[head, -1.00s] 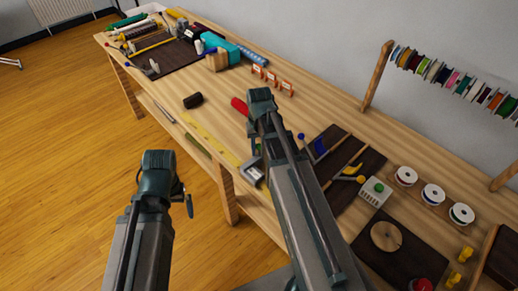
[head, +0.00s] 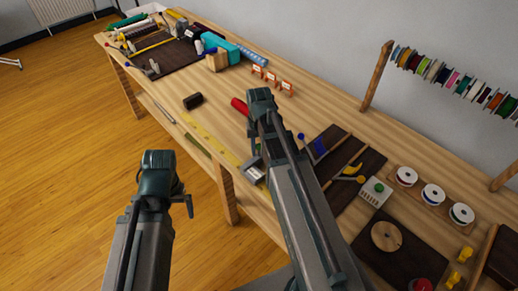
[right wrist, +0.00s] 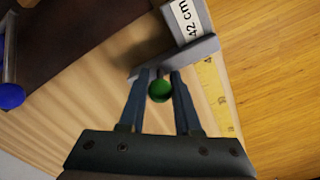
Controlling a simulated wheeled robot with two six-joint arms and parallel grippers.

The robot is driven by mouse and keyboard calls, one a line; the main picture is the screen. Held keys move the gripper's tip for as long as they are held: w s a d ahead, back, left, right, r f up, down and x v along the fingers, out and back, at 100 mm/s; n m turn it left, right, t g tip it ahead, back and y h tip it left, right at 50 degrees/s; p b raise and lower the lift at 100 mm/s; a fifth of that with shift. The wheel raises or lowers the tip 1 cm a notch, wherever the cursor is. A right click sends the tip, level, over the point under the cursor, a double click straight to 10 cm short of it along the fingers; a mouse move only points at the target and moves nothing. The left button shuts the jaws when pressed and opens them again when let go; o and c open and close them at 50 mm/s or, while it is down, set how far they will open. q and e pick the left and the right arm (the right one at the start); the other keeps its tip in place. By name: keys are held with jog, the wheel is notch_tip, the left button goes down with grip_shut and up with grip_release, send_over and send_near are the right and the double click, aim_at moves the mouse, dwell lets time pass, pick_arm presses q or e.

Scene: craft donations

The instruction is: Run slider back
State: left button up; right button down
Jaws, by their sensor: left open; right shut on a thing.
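The slider is a grey piece (head: 252,171) with a white label reading "42 cm". It sits at the near end of the yellow ruler strip (head: 205,138), by the table's front edge. In the right wrist view the slider (right wrist: 178,57) shows its grey bar and label, with a round green knob (right wrist: 160,91) in front. My right gripper (right wrist: 161,76) has its fingers closed on the green knob; in the head view my arm mostly hides it. My left gripper (head: 188,205) is open and empty, off the table over the floor.
A dark block (head: 193,101) stands near the ruler's far end, and a red handle (head: 239,106) lies beside my right arm. A dark board with tools (head: 345,168), a green-button box (head: 376,190) and white spools (head: 433,194) are at right. Bare wood lies beyond the ruler.

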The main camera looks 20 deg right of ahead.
jog(key=shift+s+d, duration=0.15)
jog(key=shift+s, duration=0.4)
jog(key=shift+s+d, duration=0.15)
jog(key=shift+s, duration=0.4)
jog(key=c, duration=0.6)
grip_release()
jog(key=shift+w, duration=0.15)
notch_tip(320, 180, up, 14)
jog(key=p, duration=1.3)
jog(key=shift+f+p, duration=0.1)
jog(key=shift+p, duration=0.3)
